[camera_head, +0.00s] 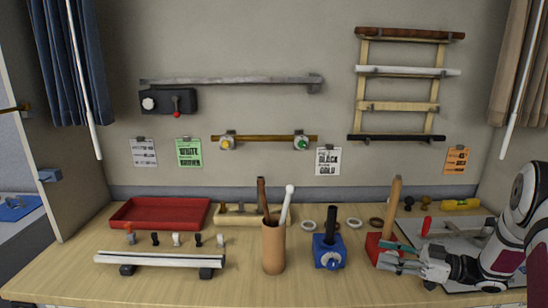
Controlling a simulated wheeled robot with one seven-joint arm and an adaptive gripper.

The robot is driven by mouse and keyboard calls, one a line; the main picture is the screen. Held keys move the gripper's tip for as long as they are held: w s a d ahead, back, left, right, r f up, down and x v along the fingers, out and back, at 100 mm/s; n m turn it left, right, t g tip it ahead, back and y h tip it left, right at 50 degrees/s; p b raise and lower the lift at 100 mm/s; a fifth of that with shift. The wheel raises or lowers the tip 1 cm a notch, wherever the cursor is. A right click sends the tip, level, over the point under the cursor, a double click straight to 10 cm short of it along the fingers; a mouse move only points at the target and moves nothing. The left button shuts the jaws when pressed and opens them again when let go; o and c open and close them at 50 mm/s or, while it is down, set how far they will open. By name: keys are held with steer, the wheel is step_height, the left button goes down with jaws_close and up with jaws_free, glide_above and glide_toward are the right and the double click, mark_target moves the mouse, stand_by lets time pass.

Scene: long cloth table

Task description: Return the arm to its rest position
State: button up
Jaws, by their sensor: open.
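My gripper (390,257) is at the right of the table, low over the surface, pointing left. Its jaws are open, with the fingers close to the red block (373,249) that holds an upright wooden rod. I cannot tell whether they touch. Nothing shows between the fingers. My arm reaches in from the right edge, bent at the elbow.
A blue block (328,253), a brown cup (273,250) with rods, a white rail (160,260) and a red tray (160,213) stand left of my gripper. A grey tray (455,236) with tools lies behind it. Wall racks hang above.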

steer(key=w+r+m+t+h, duration=0.3)
steer(key=w+r+t+h, duration=0.3)
steer(key=w+r+h, duration=0.5)
steer(key=s+d+r+m+t+h, duration=0.1)
steer(key=s+r+m+h, duration=0.2)
steer(key=r, duration=0.4)
steer(key=s+r+m+h, duration=0.2)
steer(key=s+r+h, duration=0.1)
steer(key=r, duration=0.5)
steer(key=s+a+r+m+g+h, duration=0.1)
steer(key=s+a+m+g+h, duration=0.2)
steer(key=s, duration=1)
steer(key=s+a+f+m+g+y, duration=0.1)
steer(key=s+a+f+g, duration=0.1)
steer(key=s, duration=0.9)
steer(key=s+a+f+m+g+y, duration=0.1)
steer(key=s+a+f+g+y, duration=0.1)
steer(key=s+a, duration=0.5)
steer(key=s+f+g, duration=0.1)
steer(key=s+f, duration=0.1)
steer(key=s, duration=0.3)
steer(key=shift+f+m, duration=0.25)
steer(key=shift+m, duration=0.05)
